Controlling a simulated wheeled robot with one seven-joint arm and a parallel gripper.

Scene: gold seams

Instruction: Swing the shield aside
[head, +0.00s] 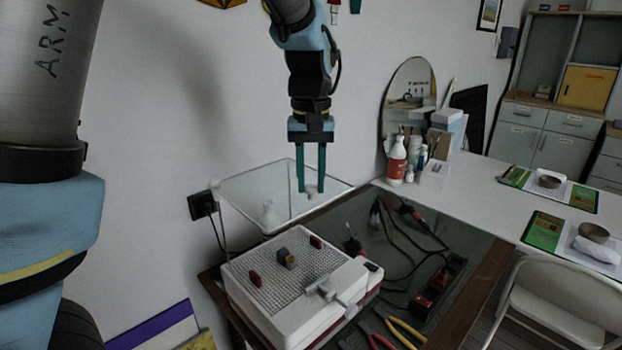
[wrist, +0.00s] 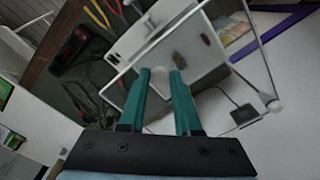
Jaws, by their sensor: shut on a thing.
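The shield (head: 245,180) is a clear panel with a thin white frame. It stands out over the back of a white box-shaped machine (head: 262,320) with a grid top, joined to a post at its left. In the wrist view the shield's frame (wrist: 240,57) crosses the upper middle and right. My gripper (head: 312,190) points down at the panel's right part, its teal fingers closed on a small pale knob (head: 311,189). In the wrist view the knob (wrist: 160,72) shows between the fingertips of my gripper (wrist: 161,72); its lower part is hidden.
Two red pieces (head: 316,242) and a grey-yellow block (head: 287,259) sit on the grid. Cables, a power strip (head: 438,286) and pliers (head: 407,330) lie on the dark table to the right. A wall socket (head: 202,205) is left; bottles (head: 396,160) stand behind right.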

